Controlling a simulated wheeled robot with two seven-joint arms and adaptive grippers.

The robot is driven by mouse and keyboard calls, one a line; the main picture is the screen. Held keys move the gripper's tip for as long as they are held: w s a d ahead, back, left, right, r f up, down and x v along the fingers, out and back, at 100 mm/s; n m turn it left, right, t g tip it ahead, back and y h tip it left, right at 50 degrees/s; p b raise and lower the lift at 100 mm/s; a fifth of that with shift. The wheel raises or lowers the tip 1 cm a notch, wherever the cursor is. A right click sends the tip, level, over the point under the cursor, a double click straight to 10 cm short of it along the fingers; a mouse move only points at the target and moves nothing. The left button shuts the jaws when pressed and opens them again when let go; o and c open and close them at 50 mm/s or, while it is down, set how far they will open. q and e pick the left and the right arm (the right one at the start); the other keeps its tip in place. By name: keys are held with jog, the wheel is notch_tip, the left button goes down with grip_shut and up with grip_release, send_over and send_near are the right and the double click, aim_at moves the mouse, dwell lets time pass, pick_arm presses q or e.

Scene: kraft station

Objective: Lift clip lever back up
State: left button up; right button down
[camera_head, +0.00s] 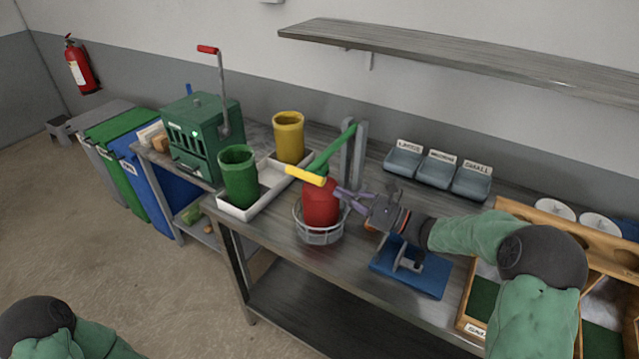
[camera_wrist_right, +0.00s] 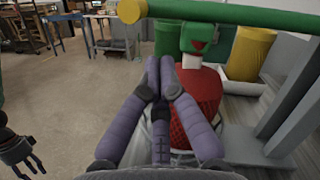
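The clip lever (camera_head: 335,152) is a green bar with a yellow grip (camera_head: 305,176), hinged on a grey post (camera_head: 353,160). It slants down toward the front left, over a red net-like bag (camera_head: 319,203). In the right wrist view the lever (camera_wrist_right: 235,15) crosses the top. My right gripper (camera_head: 340,194) has purple fingers. It is beside the bag, below the lever and apart from the yellow grip. Its fingertips (camera_wrist_right: 164,62) look together, with nothing visible between them. My left gripper (camera_wrist_right: 28,164) shows dark at the wrist view's left edge, fingers apart, away from the lever.
The bag stands in a wire basket (camera_head: 319,236). A white tray (camera_head: 262,200) holds green (camera_head: 238,178) and yellow (camera_head: 289,138) canisters to the left. A blue-based device (camera_head: 425,276) stands under my right forearm. Labelled bins (camera_head: 437,168) and a wall shelf (camera_head: 460,65) are behind.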

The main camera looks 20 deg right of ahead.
aim_at(308, 170)
jog(key=b+x, duration=0.2)
jog(key=x, duration=0.7)
jog(key=shift+w+a, duration=0.25)
jog(key=shift+r, duration=0.1)
jog(key=shift+r+m+p, duration=0.7)
jog(key=shift+r+p, duration=0.75)
jog(key=shift+p, duration=0.05)
jog(key=r+m+p, duration=0.1)
jog(key=r+p, duration=0.1)
jog(key=r+m+t+p, duration=0.1)
jog(key=r+m+p, duration=0.1)
jog(key=r+p, duration=0.1)
jog(key=r+m+h+p, duration=0.1)
jog(key=r+p, duration=0.1)
jog(key=p, duration=0.1)
jog(key=shift+w+d+r+t, duration=0.25)
jog(key=shift+d+r+t, duration=0.05)
jog(key=shift+r+t, duration=0.1)
jog(key=w+d+r+m+h+p, duration=0.2)
jog(key=w+d+r+m+p, duration=0.3)
jog(key=p, duration=0.5)
jog(key=w+d+r+m+t+h+p, duration=0.1)
jog(key=w+d+r+m+h+p, duration=0.1)
jog(key=w+d+r+m+p, duration=0.3)
jog(key=d+r+m+p, duration=0.3)
jog(key=d+r+p, duration=0.1)
jog(key=r+p, duration=0.1)
jog(key=shift+w+r+m+t, duration=0.3)
jog(key=shift+w+r+m, duration=0.1)
jog(key=shift+r, duration=0.15)
